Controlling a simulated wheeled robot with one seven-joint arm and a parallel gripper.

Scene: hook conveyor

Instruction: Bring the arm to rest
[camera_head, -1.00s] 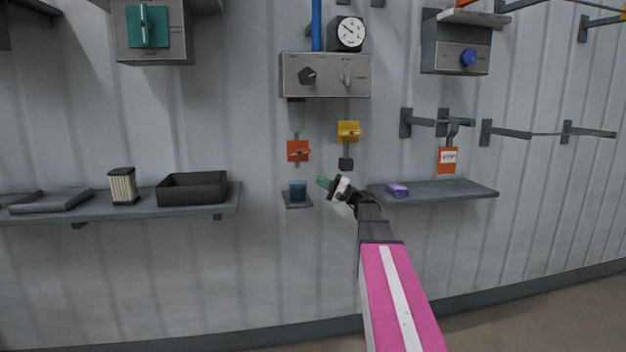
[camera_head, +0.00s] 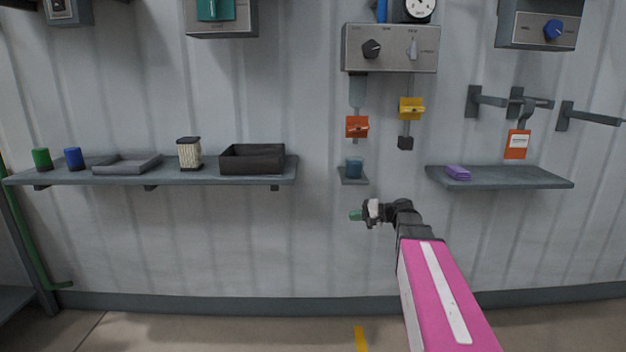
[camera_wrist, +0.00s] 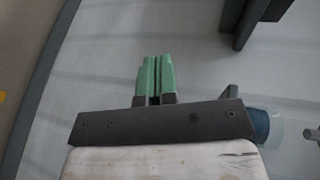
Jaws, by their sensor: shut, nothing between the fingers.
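My gripper (camera_head: 356,215) has green fingers and sits at the end of my arm with its pink forearm, in front of the wall. It is just below the small ledge with a dark blue cup, and apart from both. In the wrist view the two green fingers (camera_wrist: 154,78) lie side by side, shut, with nothing between them. My arm reaches up from the lower right of the head view.
A left shelf (camera_head: 110,177) holds a black tray (camera_head: 252,159), a filter (camera_head: 189,153), a grey tray and two small cylinders. The blue cup (camera_head: 354,167) stands on the small ledge. A right shelf (camera_head: 540,178) holds a purple block (camera_head: 457,172). The wall below is clear.

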